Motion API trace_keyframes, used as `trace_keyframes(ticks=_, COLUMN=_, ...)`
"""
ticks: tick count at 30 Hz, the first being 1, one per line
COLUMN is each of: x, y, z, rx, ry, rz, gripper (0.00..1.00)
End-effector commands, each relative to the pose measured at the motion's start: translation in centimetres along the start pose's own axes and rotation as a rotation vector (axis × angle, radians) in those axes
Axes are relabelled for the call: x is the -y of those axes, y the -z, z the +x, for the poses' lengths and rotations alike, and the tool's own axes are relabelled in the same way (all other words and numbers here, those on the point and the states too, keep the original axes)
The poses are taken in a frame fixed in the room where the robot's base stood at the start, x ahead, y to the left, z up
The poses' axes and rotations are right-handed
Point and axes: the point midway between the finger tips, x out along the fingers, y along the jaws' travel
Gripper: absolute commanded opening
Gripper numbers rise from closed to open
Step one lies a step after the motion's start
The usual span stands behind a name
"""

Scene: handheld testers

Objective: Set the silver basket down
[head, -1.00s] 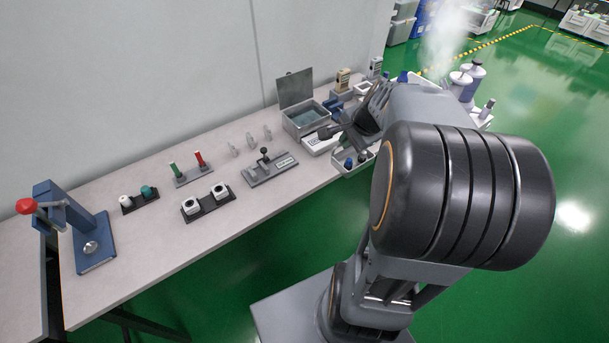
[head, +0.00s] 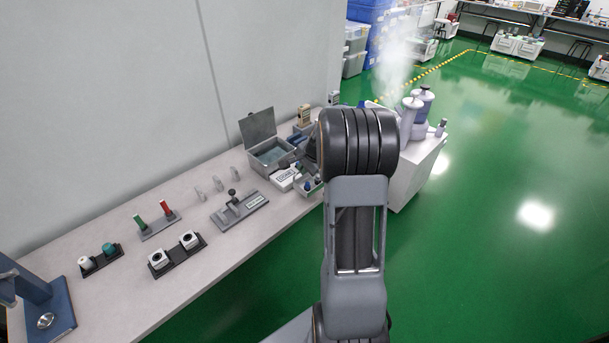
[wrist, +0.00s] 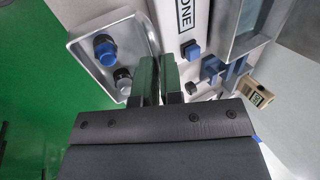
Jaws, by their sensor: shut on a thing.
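The silver basket (wrist: 134,48) shows at the upper left of the wrist view as a shallow metal tray with rounded corners. A blue-topped piece (wrist: 104,51) and a dark-topped piece (wrist: 122,77) stand in it. My gripper (wrist: 157,62) is shut on the basket's right wall, with the fingers close together. In the head view the basket (head: 308,192) shows small beside my arm, by the front edge of the bench. My arm hides the gripper there. I cannot tell whether the basket touches the bench.
A white plate marked DONE (head: 283,179) lies just left of the basket. An open lidded tank (head: 272,162) stands behind it. A lever stand (head: 238,210) and small holders line the bench (head: 205,273). A white cabinet (head: 408,182) with a steaming device stands to the right.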

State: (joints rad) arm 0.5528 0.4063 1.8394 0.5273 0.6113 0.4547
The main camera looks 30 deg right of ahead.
Motion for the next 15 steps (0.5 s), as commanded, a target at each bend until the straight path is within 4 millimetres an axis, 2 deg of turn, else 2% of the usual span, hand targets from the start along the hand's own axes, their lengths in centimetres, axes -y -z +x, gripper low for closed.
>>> trace_keyframes(ticks=8, x=-1.2, y=0.1, z=3.0, rx=0.001, ry=-0.001, rz=0.001, gripper=0.0)
trace_keyframes(ticks=15, x=-1.2, y=0.2, z=3.2, rx=0.0, ry=0.0, rz=0.0, gripper=0.0)
